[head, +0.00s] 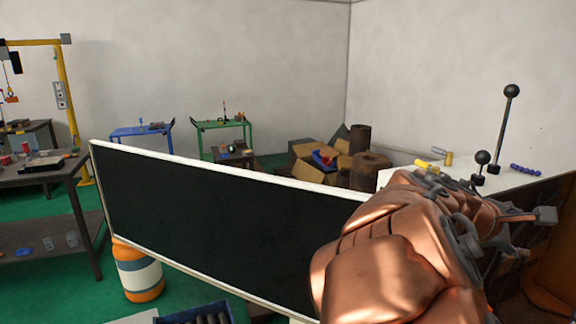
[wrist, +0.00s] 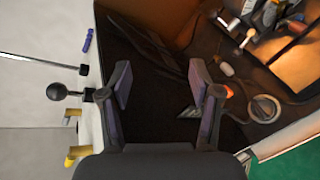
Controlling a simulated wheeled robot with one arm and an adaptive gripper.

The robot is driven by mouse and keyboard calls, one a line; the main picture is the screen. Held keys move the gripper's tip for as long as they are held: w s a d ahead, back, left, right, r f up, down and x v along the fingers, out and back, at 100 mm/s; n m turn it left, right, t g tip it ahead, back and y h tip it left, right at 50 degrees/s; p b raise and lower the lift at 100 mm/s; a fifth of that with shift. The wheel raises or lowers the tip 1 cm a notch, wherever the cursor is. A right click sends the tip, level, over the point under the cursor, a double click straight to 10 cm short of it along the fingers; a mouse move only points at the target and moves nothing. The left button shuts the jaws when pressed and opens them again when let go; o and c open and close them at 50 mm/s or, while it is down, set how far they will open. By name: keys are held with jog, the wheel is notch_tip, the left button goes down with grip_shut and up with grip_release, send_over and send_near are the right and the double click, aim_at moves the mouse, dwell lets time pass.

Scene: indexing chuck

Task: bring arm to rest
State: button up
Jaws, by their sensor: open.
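My gripper (head: 530,232) is at the right of the head view, at the end of my copper-coloured arm, beside the white-topped bench. In the wrist view my gripper (wrist: 161,85) has its two dark fingers spread wide apart with nothing between them. Beyond the fingers is a dark recess (wrist: 150,62) with brown side walls. My arm hides part of the bench in the head view.
Black-knobbed levers (head: 508,92) stand on the white bench top (head: 512,180), close to my gripper. A blue beaded piece (head: 525,170) lies there. A large black panel (head: 200,225) stands left of my arm. A tape roll (wrist: 264,108) lies in the recess.

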jog(key=s+a+f+m+g+y, duration=0.3)
jog(key=s+a+f+m+y, duration=0.5)
jog(key=s+f, duration=0.5)
jog(key=s+a+f+m+y, duration=0.1)
jog(key=s+a+f, duration=0.1)
jog(key=s+a, duration=0.2)
jog(key=s+a+f+g+y, duration=0.1)
jog(key=s+a+f+y, duration=0.1)
jog(key=a, duration=0.5)
jog(key=s+a+f+m+g+y, duration=0.1)
jog(key=s+a+f+y, duration=0.1)
jog(key=s+a+f, duration=0.2)
jog(key=shift+s+a+f+m, duration=0.25)
jog(key=shift+s+a+m, duration=0.05)
jog(key=shift+s+a, duration=0.6)
